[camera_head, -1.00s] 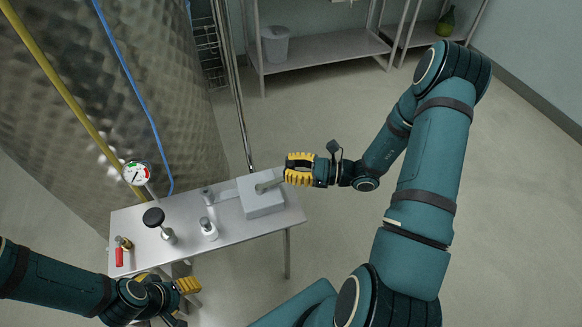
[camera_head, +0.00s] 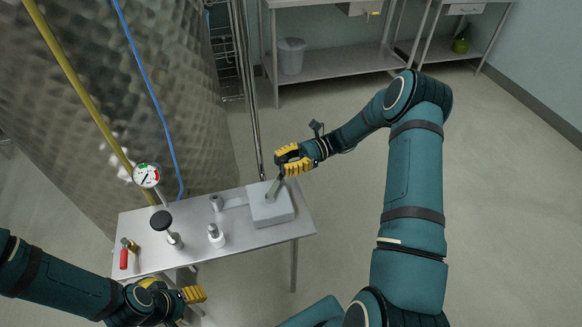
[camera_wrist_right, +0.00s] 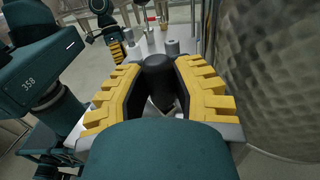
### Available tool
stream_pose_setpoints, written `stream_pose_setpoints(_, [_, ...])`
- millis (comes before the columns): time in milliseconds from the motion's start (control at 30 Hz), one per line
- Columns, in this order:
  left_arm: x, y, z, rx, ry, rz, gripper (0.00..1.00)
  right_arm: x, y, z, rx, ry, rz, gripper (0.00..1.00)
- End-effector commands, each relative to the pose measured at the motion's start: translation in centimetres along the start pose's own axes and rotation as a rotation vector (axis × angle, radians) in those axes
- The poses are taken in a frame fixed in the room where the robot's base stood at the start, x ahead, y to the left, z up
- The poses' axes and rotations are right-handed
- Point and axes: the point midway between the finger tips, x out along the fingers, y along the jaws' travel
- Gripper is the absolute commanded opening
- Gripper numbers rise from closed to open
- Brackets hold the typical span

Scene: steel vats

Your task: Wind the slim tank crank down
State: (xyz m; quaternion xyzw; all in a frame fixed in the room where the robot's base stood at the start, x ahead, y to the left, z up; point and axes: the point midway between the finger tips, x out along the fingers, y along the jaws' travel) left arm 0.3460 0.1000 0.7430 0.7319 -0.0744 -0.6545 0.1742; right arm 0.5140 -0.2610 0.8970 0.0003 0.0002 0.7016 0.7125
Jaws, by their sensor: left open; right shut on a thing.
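The slim tank crank is a thin grey lever (camera_head: 273,190) on a pale grey box (camera_head: 270,211) at the right end of the steel table. It rises from the box up and slightly right to my right gripper (camera_head: 288,162). In the right wrist view, the yellow fingers of that gripper (camera_wrist_right: 160,88) are closed around a black knob (camera_wrist_right: 159,72), the crank's handle. The fingers hide the knob in the head view. My left gripper (camera_head: 193,296) is open and empty near the table's front edge.
The steel table (camera_head: 180,258) also carries a black-knobbed valve (camera_head: 162,222), a white-based fitting (camera_head: 215,236), a dial gauge (camera_head: 146,176) and a red-handled valve (camera_head: 124,258). A large steel vat (camera_head: 170,90) stands behind. The floor to the right is clear.

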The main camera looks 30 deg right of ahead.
Motion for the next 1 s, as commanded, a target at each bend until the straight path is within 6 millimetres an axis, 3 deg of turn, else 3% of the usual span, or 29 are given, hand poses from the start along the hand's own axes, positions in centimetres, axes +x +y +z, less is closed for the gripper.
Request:
stream_pose_setpoints(333, [-0.2,0.1,0.0,0.0,0.0,0.0,0.56,1.0,-1.2,0.1,-0.002,0.0,-0.007,0.0])
stream_pose_setpoints(933, [-0.2,0.1,0.0,0.0,-0.001,0.0,0.56,1.1,-1.6,0.2,-0.006,0.001,-0.011,0.0])
stream_pose_setpoints(967, [-0.2,0.1,0.0,0.0,-0.001,0.0,0.56,1.1,-1.6,0.2,-0.006,0.0,-0.012,0.35])
stream_pose_setpoints(1000, [-0.2,0.1,0.0,0.0,-0.001,0.0,0.56,1.1,-1.6,0.2,-0.006,0.0,-0.012,0.49])
